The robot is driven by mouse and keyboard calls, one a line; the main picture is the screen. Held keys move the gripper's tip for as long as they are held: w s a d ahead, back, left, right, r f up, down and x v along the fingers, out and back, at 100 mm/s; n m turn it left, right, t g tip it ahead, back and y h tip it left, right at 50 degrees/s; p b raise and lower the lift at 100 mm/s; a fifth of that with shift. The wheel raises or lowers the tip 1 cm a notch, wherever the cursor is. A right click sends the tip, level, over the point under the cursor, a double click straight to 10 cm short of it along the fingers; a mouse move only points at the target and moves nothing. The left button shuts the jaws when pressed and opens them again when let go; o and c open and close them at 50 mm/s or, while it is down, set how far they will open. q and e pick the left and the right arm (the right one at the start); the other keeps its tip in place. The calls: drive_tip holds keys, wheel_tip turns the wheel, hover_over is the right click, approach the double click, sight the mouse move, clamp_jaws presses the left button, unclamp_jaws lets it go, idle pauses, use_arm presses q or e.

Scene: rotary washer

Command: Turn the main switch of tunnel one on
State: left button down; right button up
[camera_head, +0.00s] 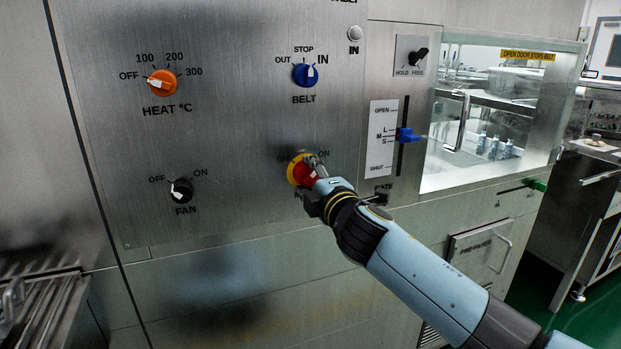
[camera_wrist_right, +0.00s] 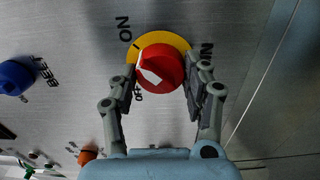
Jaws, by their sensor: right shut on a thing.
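The main switch is a red rotary knob (camera_head: 304,174) on a yellow ring, low on the steel panel. In the wrist view the red knob (camera_wrist_right: 160,69) sits between my right gripper's fingers (camera_wrist_right: 157,92), one on each side. The right gripper (camera_head: 316,178) is shut on it and partly hides it in the head view. In the wrist view a white mark lies on the knob's left side, with ON at the upper left and OFF at the lower left. I cannot tell exactly which label it points at. My left gripper is not in view.
The panel also holds an orange heat knob (camera_head: 162,83), a blue belt knob (camera_head: 305,75) and a black fan knob (camera_head: 181,191). A blue gate slider (camera_head: 406,135) and a black hold/free knob (camera_head: 419,58) are to the right, beside a window.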

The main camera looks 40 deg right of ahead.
drive_tip(key=shift+f, duration=0.1)
drive_tip(key=o, duration=1.2)
drive_tip(key=shift+s, duration=0.25)
drive_tip(key=v, duration=1.1)
drive_tip(key=shift+s+a, duration=0.2)
drive_tip(key=shift+s, duration=0.1)
